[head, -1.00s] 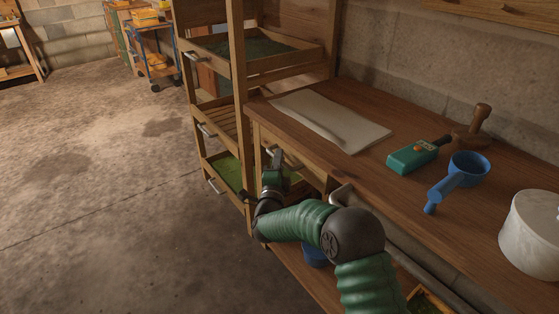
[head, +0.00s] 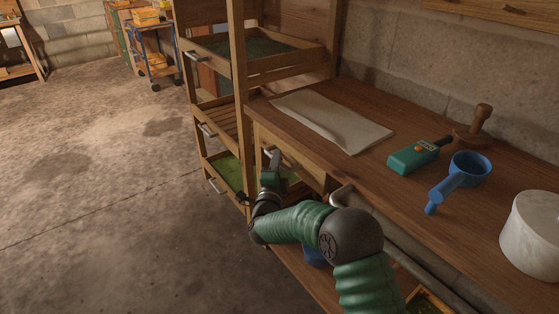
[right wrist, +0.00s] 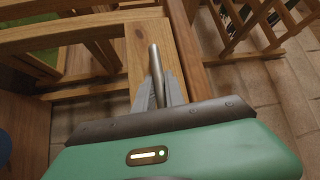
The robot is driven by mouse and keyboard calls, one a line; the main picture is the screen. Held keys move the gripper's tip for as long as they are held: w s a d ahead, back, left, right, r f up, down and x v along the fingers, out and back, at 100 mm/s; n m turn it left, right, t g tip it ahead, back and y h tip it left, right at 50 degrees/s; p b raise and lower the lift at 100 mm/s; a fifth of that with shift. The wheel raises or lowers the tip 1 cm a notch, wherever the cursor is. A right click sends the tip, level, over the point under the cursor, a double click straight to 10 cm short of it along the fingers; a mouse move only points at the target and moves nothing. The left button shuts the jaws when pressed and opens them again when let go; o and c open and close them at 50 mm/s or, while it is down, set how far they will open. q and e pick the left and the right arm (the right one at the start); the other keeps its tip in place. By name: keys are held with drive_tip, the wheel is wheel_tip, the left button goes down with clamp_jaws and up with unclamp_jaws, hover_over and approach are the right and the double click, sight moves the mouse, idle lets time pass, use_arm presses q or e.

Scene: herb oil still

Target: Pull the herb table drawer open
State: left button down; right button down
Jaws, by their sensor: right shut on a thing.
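The herb table (head: 415,190) is a long wooden bench along the wall on the right. In the right wrist view, the pale wooden drawer front (right wrist: 138,62) lies beside a darker wooden edge. Its metal bar handle (right wrist: 154,58) runs up between the fingers. My right gripper (head: 272,160) is shut on this handle at the table's left end, below the top. It also shows in the right wrist view (right wrist: 158,88). The arm and gripper hide much of the drawer in the head view, so I cannot tell how far it stands out. My left gripper is not in view.
A wooden rack (head: 238,90) with several trays stands just left of the table. The floor at left is clear.

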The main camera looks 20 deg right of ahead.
drive_tip(key=s+a, duration=0.4)
drive_tip(key=a, duration=0.7)
drive_tip(key=s+a, duration=0.4)
drive_tip(key=a, duration=0.7)
drive_tip(key=shift+s+a+f, duration=0.2)
drive_tip(key=shift+a+f, duration=0.15)
drive_tip(key=c, duration=1.6)
unclamp_jaws()
drive_tip(key=shift+o, duration=1)
drive_tip(key=shift+r, duration=0.2)
drive_tip(key=shift+f, duration=0.1)
